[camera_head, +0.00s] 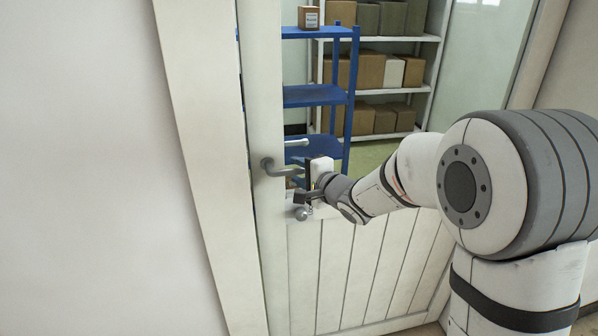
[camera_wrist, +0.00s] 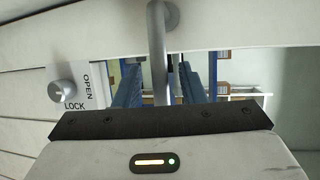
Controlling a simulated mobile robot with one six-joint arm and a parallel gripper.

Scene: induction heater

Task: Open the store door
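The store door (camera_head: 262,90) is a white framed door with a large glass pane above slatted panels. Its grey lever handle (camera_head: 270,167) sits on the left stile, and the lever also shows upright in the wrist view (camera_wrist: 157,45). My gripper (camera_head: 300,180) is at the lever's free end, with its fingers apart. The lever lies between them in line of sight; contact cannot be told. A round lock knob (camera_wrist: 62,92) beside an OPEN/LOCK label is left of the lever. Thin blue slivers show between stile and frame; whether the door is ajar is unclear.
Behind the glass stand a blue shelf rack (camera_head: 315,95) and a white shelf (camera_head: 405,92) with several cardboard boxes. The white door frame (camera_head: 195,120) and a plain wall (camera_head: 80,160) are on the left. My arm crosses the door's right part.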

